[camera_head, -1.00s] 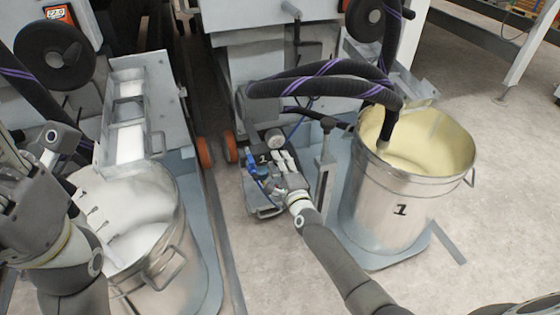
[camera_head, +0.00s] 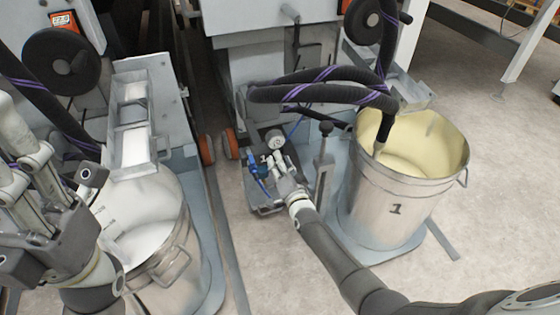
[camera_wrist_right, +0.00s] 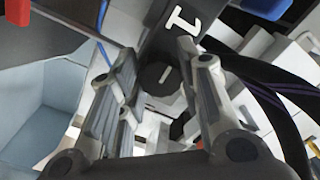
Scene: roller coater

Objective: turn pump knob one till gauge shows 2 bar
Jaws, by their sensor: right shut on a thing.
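The pump marked 1 (camera_head: 258,190) sits on the floor left of the bucket marked 1. Its round gauge (camera_head: 275,140) faces up, but its needle is too small to read. My right gripper (camera_head: 273,163) is at the pump, just below the gauge. In the right wrist view, the dark round knob (camera_wrist_right: 160,75) with a pale line lies between the right fingers, which are shut on it. The plate with a white 1 (camera_wrist_right: 180,22) is just above it. My left gripper (camera_head: 20,155) is at the left edge, its fingers pointing up and their gap unclear.
The bucket marked 1 (camera_head: 400,190) with pale yellow liquid stands right of my right gripper. Dark hoses (camera_head: 320,92) arch above the pump.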

